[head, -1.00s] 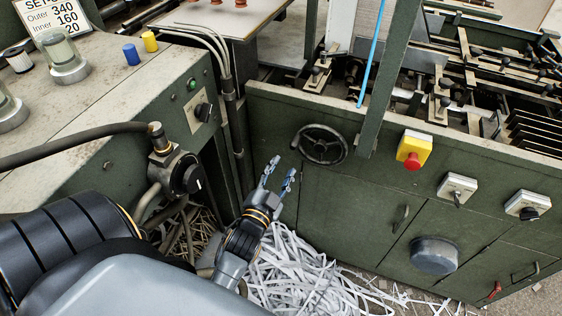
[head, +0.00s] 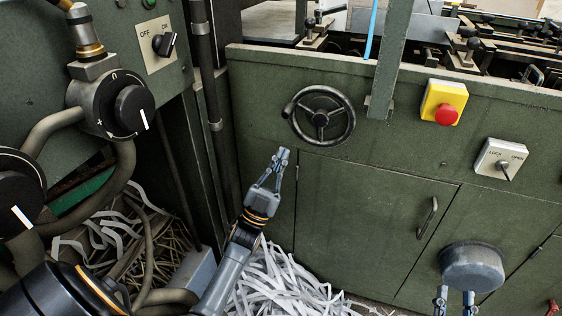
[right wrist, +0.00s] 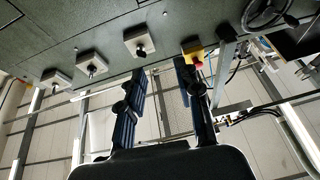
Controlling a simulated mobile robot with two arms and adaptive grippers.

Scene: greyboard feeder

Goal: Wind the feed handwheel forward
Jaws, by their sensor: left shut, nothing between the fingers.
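The feed handwheel (head: 321,119) is a dark spoked wheel on the upper front of the green cabinet, with a knob at its left rim. It also shows at the top right of the right wrist view (right wrist: 263,14). My left gripper (head: 282,154) is shut and empty, its fingertips pointing up just below and left of the wheel, apart from it. My right gripper (head: 455,297) shows only its fingertips at the lower right of the head view. In the right wrist view (right wrist: 160,82) its fingers are spread with nothing between them.
A yellow box with a red button (head: 443,103) and a lock switch (head: 499,158) sit right of the wheel. A green post (head: 397,55) stands close beside it. A round drum (head: 472,266) juts out below. Paper strips (head: 283,285) lie at the cabinet's foot.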

